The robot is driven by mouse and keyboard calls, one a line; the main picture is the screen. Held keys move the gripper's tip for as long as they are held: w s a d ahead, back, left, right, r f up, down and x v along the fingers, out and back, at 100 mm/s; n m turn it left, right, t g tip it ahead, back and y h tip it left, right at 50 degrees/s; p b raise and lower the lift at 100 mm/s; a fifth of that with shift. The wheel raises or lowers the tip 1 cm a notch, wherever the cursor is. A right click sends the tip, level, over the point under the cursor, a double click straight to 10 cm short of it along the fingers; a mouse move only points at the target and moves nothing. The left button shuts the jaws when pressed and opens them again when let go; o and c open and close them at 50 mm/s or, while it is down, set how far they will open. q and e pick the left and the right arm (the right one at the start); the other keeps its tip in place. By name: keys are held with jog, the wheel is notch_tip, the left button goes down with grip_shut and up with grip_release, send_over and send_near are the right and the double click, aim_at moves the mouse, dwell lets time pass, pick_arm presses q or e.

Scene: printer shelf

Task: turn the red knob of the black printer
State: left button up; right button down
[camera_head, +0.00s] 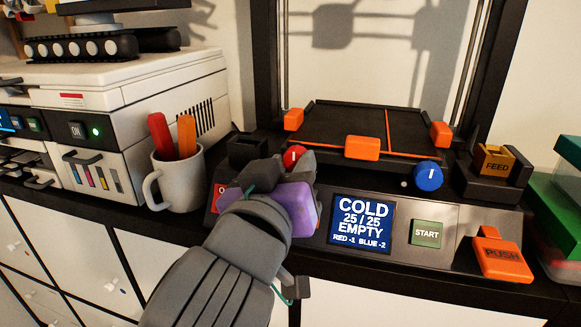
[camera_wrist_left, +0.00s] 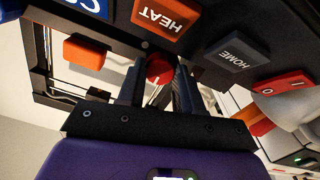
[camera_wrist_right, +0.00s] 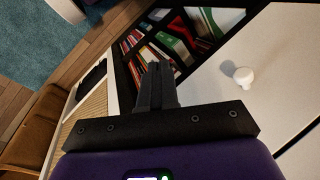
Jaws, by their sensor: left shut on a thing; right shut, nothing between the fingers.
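The black printer (camera_head: 470,220) stands on the shelf with a blue screen (camera_head: 361,224) reading COLD, 25/25, EMPTY, RED -1, BLUE -2. Its red knob (camera_head: 293,155) is at the left of the orange-clipped bed, and its blue knob (camera_head: 428,176) is at the right. My left gripper (camera_head: 300,165) reaches in from the lower left and is shut on the red knob. In the left wrist view the red knob (camera_wrist_left: 159,68) sits between the two fingers (camera_wrist_left: 160,85). My right gripper (camera_wrist_right: 157,75) is shut and empty, seen only in the right wrist view.
A white mug (camera_head: 178,180) with red and orange handles stands left of the printer, beside a white printer (camera_head: 120,110). A green START button (camera_head: 427,232), an orange PUSH part (camera_head: 502,258) and a FEED box (camera_head: 494,160) are at the right. HEAT (camera_wrist_left: 165,17) and HOME (camera_wrist_left: 237,54) buttons are near the left fingers.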

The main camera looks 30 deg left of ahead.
pick_arm(q)
jog(key=shift+c, duration=0.8)
jog(key=m+b, duration=0.2)
jog(key=m, duration=0.1)
jog(key=shift+f+m, duration=0.1)
jog(key=shift+m, duration=0.2)
jog(key=shift+m+b, duration=0.7)
jog(key=shift+m, duration=1.4)
jog(key=o, duration=1)
jog(key=shift+o, duration=0.2)
